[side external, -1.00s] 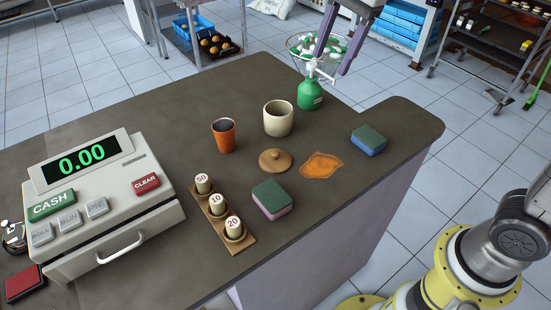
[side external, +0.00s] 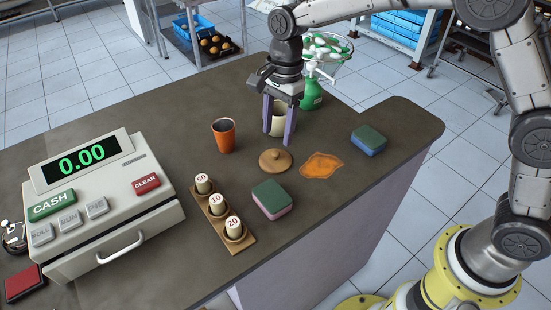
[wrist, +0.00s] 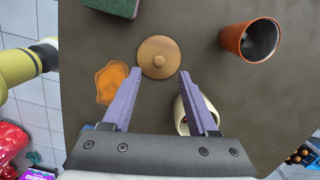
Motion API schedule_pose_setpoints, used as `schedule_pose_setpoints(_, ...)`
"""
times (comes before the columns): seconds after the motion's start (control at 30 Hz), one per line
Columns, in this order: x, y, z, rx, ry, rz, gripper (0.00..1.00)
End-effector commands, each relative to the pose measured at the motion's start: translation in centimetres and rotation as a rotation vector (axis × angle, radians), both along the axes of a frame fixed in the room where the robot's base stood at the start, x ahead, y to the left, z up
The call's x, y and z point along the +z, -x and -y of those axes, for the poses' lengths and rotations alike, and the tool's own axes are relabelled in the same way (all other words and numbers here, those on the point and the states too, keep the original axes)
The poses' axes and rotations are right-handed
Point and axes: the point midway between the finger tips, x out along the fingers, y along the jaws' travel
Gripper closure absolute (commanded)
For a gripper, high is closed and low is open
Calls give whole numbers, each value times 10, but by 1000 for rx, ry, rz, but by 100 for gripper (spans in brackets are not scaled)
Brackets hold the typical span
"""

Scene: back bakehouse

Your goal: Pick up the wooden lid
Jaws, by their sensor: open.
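The wooden lid (side external: 275,161) is a round tan disc with a small knob. It lies flat on the dark counter between the orange cup and an orange spill. In the wrist view the lid (wrist: 159,58) shows whole, just beyond the fingertips. My gripper (side external: 279,140) is open and empty, with two purple fingers pointing down, above and a little behind the lid. In the wrist view its fingertips (wrist: 160,74) are spread to either side of the lid's near edge, apart from it. The gripper partly hides the cream pot.
A cream pot (wrist: 181,115) stands close by the fingers. An orange cup (side external: 223,135), an orange spill (side external: 321,166), a green-pink sponge (side external: 271,199) and a blue-green sponge (side external: 368,140) surround the lid. Labelled weights (side external: 217,208), a cash register (side external: 110,210) and a green scale-like stand (side external: 311,97) stand farther off.

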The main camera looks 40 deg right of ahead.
Motion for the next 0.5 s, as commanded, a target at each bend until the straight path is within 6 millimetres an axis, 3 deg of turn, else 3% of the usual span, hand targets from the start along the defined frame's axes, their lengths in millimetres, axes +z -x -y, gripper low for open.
schedule_pose_setpoints(0.5,-54,3,-7,0,1,-1,41)
